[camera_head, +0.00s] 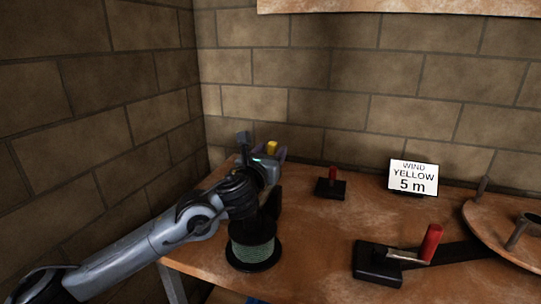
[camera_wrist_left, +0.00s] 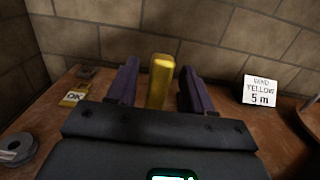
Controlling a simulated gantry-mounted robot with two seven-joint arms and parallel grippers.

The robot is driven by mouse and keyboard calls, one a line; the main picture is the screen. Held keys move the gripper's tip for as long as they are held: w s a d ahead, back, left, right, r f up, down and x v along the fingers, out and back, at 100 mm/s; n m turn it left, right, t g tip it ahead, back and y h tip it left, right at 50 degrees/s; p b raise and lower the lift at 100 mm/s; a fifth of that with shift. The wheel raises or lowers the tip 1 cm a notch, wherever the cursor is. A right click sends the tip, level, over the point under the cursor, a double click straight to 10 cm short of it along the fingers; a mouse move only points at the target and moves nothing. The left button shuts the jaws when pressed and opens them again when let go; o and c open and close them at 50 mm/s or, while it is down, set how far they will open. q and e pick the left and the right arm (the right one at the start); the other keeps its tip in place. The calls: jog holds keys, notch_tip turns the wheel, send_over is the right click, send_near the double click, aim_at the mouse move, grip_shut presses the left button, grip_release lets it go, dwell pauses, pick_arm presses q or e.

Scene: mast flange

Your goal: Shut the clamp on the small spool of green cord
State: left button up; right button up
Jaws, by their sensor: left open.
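The small spool of green cord (camera_head: 252,247) stands upright on the near left of the bench, with black flanges. My left gripper (camera_head: 263,150) is beyond it, and my wrist hides part of the spool's top. In the left wrist view the gripper's two purple fingers (camera_wrist_left: 158,68) are open, one on each side of an upright yellow bar (camera_wrist_left: 160,85); a gap shows on both sides. My right gripper is out of view.
Black blocks with red handles stand at the back (camera_head: 331,187) and front right (camera_head: 378,266). A sign (camera_head: 413,178) reads "WIND YELLOW 5 m". A round wooden disc (camera_head: 508,234) is at right. A yellow "OK" tag (camera_wrist_left: 73,97) lies left. Brick walls close the back and left.

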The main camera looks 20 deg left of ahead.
pick_arm(q)
jog(key=s+d+r+p, duration=0.2)
jog(key=d+r+p, duration=0.2)
jog(key=d+r, duration=0.5)
jog(key=shift+s+d+r+p, duration=0.3)
jog(key=shift+d+r+p, duration=0.1)
jog(key=shift+d, duration=0.85)
